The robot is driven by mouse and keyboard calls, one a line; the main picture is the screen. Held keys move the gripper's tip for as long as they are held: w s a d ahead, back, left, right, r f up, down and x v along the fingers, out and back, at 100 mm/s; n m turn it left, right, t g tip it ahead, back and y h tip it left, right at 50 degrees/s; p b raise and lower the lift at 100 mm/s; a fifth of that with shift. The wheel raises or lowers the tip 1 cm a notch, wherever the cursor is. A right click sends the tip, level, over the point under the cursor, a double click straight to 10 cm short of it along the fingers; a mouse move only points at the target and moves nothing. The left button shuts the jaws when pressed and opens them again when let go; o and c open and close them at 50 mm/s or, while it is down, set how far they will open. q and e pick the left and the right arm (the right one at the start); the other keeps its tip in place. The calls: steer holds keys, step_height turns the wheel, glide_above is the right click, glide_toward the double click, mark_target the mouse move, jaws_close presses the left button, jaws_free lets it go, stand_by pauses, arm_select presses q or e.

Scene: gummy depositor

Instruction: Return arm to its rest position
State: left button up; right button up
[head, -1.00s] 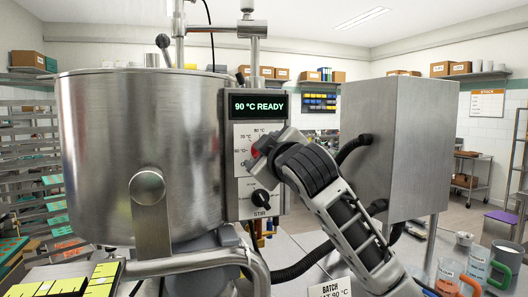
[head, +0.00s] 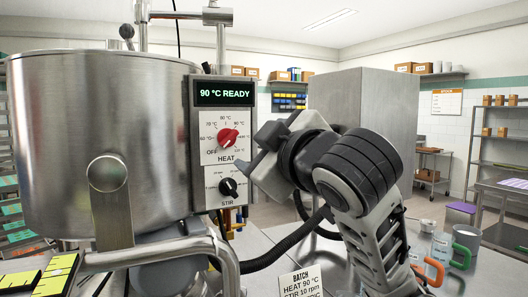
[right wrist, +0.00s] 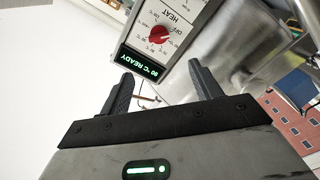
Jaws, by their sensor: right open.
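My right gripper (head: 246,168) is just right of the control panel in the head view, apart from it and empty. In the right wrist view its two fingers (right wrist: 165,88) are spread with nothing between them. The control panel (head: 210,170) carries a red HEAT knob (head: 227,139) and a black STIR knob (head: 229,188). Its display (head: 224,94) reads "90 °C READY". The red knob also shows in the right wrist view (right wrist: 160,34), beyond the fingers. My left gripper is not in view.
A large steel kettle (head: 100,140) stands left of the panel. A grey steel cabinet (head: 365,100) is behind my right arm. A batch card (head: 301,283) stands at the front. Jugs with coloured handles (head: 440,250) stand at the right. A black hose (head: 285,245) runs below my gripper.

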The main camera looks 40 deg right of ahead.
steer(key=shift+s, duration=0.3)
steer(key=shift+w+f, duration=0.1)
steer(key=w+a+f+m+g+y, duration=0.1)
steer(key=a+f+g+y, duration=0.15)
steer(key=f, duration=1.15)
steer(key=w+a+f+g+y, duration=0.1)
steer(key=a+f+g, duration=0.25)
steer(key=f, duration=0.95)
steer(key=s+a+f+m+g+y, duration=0.15)
steer(key=s+f+g, duration=0.25)
steer(key=s+f, duration=0.6)
steer(key=s+a+f+m+g, duration=0.2)
steer(key=s+a+f+g, duration=0.15)
steer(key=s+f, duration=0.7)
steer(key=w+a+f+t+y, duration=0.2)
steer(key=w+a+f+t, duration=0.2)
steer(key=f, duration=0.6)
steer(key=shift+w+a+f+n+t, duration=0.2)
steer(key=shift+w+n+t, duration=0.15)
steer(key=shift+w+t, duration=0.95)
